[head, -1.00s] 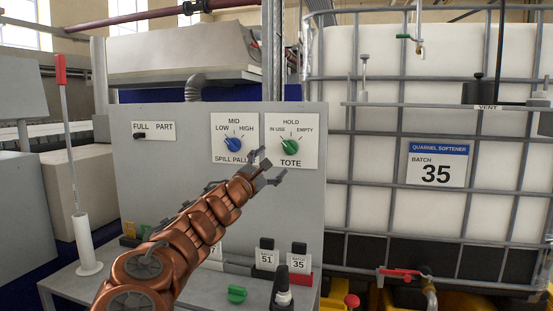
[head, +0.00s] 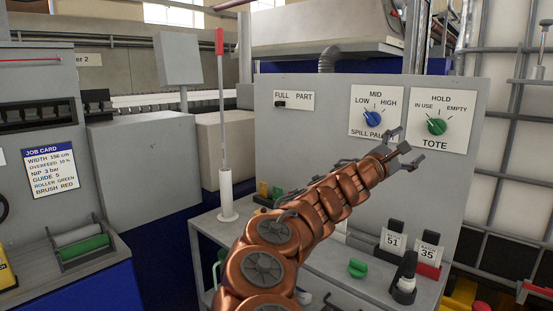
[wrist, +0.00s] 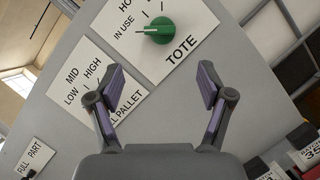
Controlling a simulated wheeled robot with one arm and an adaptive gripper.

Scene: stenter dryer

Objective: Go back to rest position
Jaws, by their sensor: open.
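My gripper (head: 404,154) is open and empty in front of the grey control panel (head: 300,140). In the wrist view its two fingers (wrist: 160,105) stand wide apart with the panel behind them. The green TOTE knob (head: 436,127) is just up and right of the fingers in the head view, and it also shows beyond them in the wrist view (wrist: 158,30). The blue SPILL PALLET knob (head: 373,119) is to the left of the gripper, partly labelled LOW, MID and HIGH. The fingers look apart from both knobs.
A small bench below the panel holds tags marked 51 (head: 393,242) and 35 (head: 428,254), a green knob-shaped piece (head: 357,268) and a red-topped rod in a white holder (head: 226,190). A caged white tank (head: 515,130) is at right. A job card (head: 50,172) is at left.

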